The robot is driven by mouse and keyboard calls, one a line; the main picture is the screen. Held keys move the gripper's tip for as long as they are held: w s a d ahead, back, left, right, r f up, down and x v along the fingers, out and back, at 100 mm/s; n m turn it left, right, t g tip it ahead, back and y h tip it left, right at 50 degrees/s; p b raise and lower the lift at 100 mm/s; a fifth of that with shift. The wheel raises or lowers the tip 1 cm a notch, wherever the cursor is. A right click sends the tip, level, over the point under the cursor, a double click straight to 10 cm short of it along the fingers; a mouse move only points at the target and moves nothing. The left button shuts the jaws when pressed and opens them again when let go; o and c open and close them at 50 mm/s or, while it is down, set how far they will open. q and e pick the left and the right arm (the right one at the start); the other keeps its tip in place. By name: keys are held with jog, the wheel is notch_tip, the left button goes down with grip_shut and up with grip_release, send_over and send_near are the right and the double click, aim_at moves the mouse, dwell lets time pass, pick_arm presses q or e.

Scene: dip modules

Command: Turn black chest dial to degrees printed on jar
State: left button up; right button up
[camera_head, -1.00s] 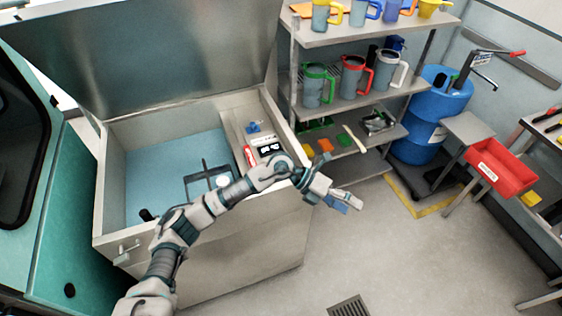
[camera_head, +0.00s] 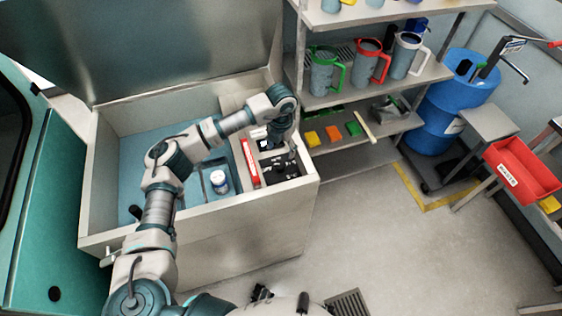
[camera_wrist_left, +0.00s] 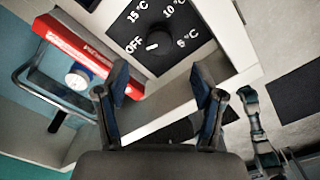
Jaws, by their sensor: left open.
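The black dial (camera_wrist_left: 158,42) sits on a black panel with the labels OFF, 15°C, 10°C and 5°C in the left wrist view. Its white mark points left, toward OFF. The panel (camera_head: 283,168) is on the chest's right inner ledge in the head view. The jar (camera_head: 219,182), white with a blue label, stands inside the chest; its white lid shows in the left wrist view (camera_wrist_left: 77,79). Its print is too small to read. My left gripper (camera_head: 286,157) is open and empty near the panel; its fingertips (camera_wrist_left: 159,76) are spread below the dial in the wrist view, apart from it.
The open chest (camera_head: 245,225) has a raised lid behind. Shelves with pitchers (camera_head: 325,75) and a blue drum (camera_head: 450,105) are at right.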

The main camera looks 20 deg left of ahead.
pick_arm(q)
send_over(280, 164)
jog(key=f, duration=0.4)
jog(key=shift+d, duration=0.2)
jog(key=f, duration=0.3)
jog(key=shift+a+f, duration=0.2)
jog(key=shift+f, duration=0.5)
jog(key=shift+c, duration=0.7)
jog(key=shift+d, duration=0.1)
jog(key=c, duration=0.8)
jog(key=shift+c, duration=1)
pick_arm(e)
jog(key=shift+w+r, duration=0.2)
jog(key=shift+w, duration=0.75)
